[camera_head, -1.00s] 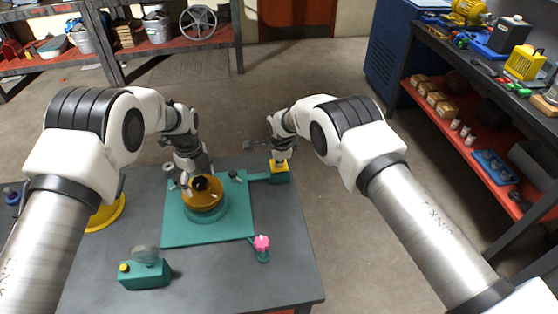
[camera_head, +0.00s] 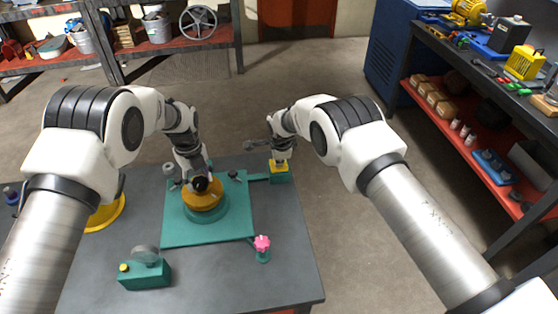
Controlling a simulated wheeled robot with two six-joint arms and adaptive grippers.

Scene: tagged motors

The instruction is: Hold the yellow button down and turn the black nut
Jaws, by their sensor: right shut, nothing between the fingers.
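A teal box (camera_head: 280,178) with a yellow top (camera_head: 279,167) stands at the plate's back right corner. My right gripper (camera_head: 280,160) is shut and points down onto this yellow part; it appears to touch it and hides much of it. The black nut (camera_head: 201,184) sits on the round orange-yellow part (camera_head: 204,199) on a teal base. My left gripper (camera_head: 199,177) comes down from behind at the nut. Its fingertips are too small and overlapped to tell whether they grip the nut.
The teal plate (camera_head: 185,235) lies on the grey table (camera_head: 215,280). A pink knob (camera_head: 262,243) stands at its front right. Another teal box (camera_head: 146,274) with a small yellow button is at front left. A yellow round part (camera_head: 105,213) lies at left. Dark knobs stand on the plate.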

